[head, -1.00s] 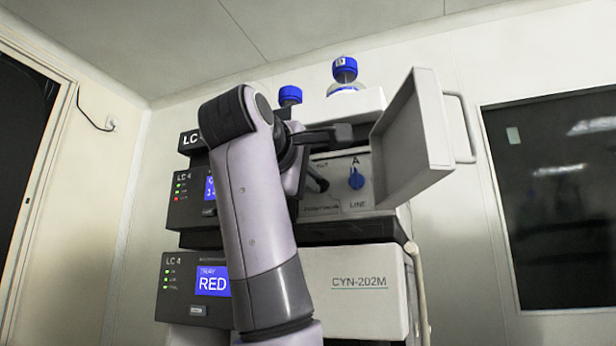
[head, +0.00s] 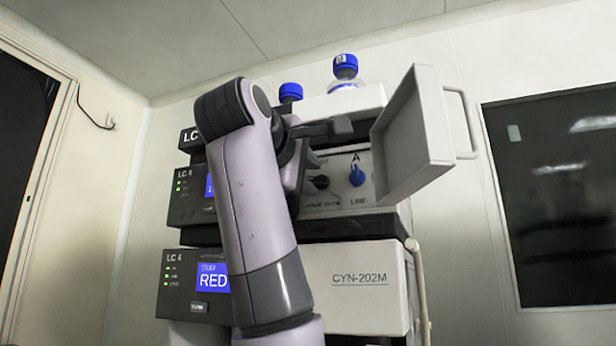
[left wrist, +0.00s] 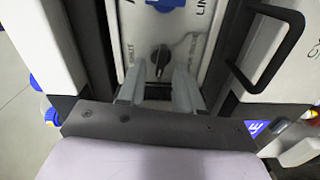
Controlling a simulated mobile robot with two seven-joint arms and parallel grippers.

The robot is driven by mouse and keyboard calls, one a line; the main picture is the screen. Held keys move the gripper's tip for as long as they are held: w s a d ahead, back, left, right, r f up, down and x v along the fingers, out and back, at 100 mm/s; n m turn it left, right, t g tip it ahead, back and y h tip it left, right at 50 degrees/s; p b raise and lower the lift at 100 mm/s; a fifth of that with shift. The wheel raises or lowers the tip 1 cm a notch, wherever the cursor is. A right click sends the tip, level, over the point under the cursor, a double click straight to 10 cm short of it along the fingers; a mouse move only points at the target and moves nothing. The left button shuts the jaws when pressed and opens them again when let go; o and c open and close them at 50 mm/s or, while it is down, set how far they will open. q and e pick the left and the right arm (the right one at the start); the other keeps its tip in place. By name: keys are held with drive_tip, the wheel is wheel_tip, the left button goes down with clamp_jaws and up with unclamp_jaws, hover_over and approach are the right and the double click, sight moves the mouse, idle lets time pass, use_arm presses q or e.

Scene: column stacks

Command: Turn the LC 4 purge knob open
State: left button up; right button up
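The purge knob (head: 320,182) is small and black, on the white panel behind the open door of the LC 4 (head: 187,213) stack. It also shows in the left wrist view (left wrist: 158,58), between a "SHUT" label and another partly blurred label. Its exact pointing is hard to read. My left gripper (left wrist: 158,88) is open, its two grey fingers spread and empty, just short of the knob and roughly in line with it. In the head view my left arm hides most of this gripper. My right gripper is in neither view.
A blue knob (head: 356,176) marked A and LINE sits right beside the purge knob. The open door (head: 412,140) with its handle stands out on the right. Blue-capped bottles (head: 345,68) stand on top. A lower unit (head: 360,290) reads CYN-202M.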

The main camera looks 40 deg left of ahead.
use_arm(q)
drive_tip(key=b+v, duration=0.1)
drive_tip(key=v, duration=0.5)
drive_tip(key=shift+s+b, duration=0.3)
drive_tip(key=shift+b, duration=0.05)
